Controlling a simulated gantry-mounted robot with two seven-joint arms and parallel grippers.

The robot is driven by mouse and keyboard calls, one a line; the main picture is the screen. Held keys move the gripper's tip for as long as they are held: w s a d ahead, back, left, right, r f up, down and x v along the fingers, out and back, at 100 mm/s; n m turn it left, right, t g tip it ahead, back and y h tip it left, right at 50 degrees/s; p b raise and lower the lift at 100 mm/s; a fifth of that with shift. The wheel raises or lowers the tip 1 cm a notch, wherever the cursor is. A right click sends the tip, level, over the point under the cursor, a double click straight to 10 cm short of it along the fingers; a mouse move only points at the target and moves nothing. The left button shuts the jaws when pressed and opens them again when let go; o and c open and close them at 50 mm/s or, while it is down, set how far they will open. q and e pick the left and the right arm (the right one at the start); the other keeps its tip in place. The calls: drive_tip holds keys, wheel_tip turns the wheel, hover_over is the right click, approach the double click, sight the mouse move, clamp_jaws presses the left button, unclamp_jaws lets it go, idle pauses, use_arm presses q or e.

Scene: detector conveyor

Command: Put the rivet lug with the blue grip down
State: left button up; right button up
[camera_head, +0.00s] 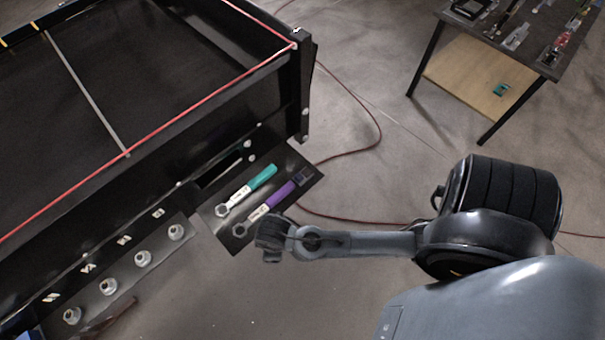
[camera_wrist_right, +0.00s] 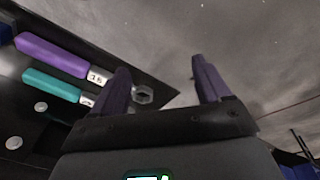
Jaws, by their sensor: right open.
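Two ring-ended lugs lie side by side on a dark tray (camera_head: 293,160) fixed to the side of the conveyor. In the right wrist view, the purple-grip lug (camera_wrist_right: 50,55) and the teal-grip lug (camera_wrist_right: 52,86) lie left of the jaws. My right gripper (camera_head: 268,242) is just off the tray's lower edge, near the purple lug's ring end. Its jaws (camera_wrist_right: 160,72) are apart with nothing held between them. My left gripper is not seen.
Several round nuts or knobs (camera_head: 142,258) sit on a panel along the conveyor's side. The conveyor (camera_head: 180,90) fills the upper left. A table (camera_head: 505,40) stands at the upper right. A red cable (camera_head: 378,130) crosses the floor; the floor below the tray is clear.

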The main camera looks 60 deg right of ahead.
drive_tip(key=w+d+f+n+g+h+p, duration=0.2)
drive_tip(key=w+d+n+h, duration=0.25)
drive_tip(key=d, duration=0.25)
drive_tip(key=n+g+h, duration=0.2)
drive_tip(key=n+h, duration=0.2)
approach(297, 178)
drive_tip(key=shift+s+d+f+g+b, duration=0.1)
drive_tip(key=shift+d+f+g+b, duration=0.3)
drive_tip(key=shift+f+b, duration=0.4)
drive_tip(key=shift+s+d+f, duration=0.1)
drive_tip(key=shift+d+f, duration=0.15)
drive_tip(key=shift+d, duration=0.1)
drive_tip(key=shift+s+d+f, duration=0.15)
drive_tip(key=shift+d+f, duration=0.05)
drive_tip(key=shift+d, duration=0.2)
drive_tip(key=shift+p+x, duration=0.9)
drive_tip(key=shift+x, duration=1.65)
drive_tip(key=shift+d+f, duration=0.55)
drive_tip(key=shift+d, duration=0.05)
drive_tip(key=c, duration=1.3)
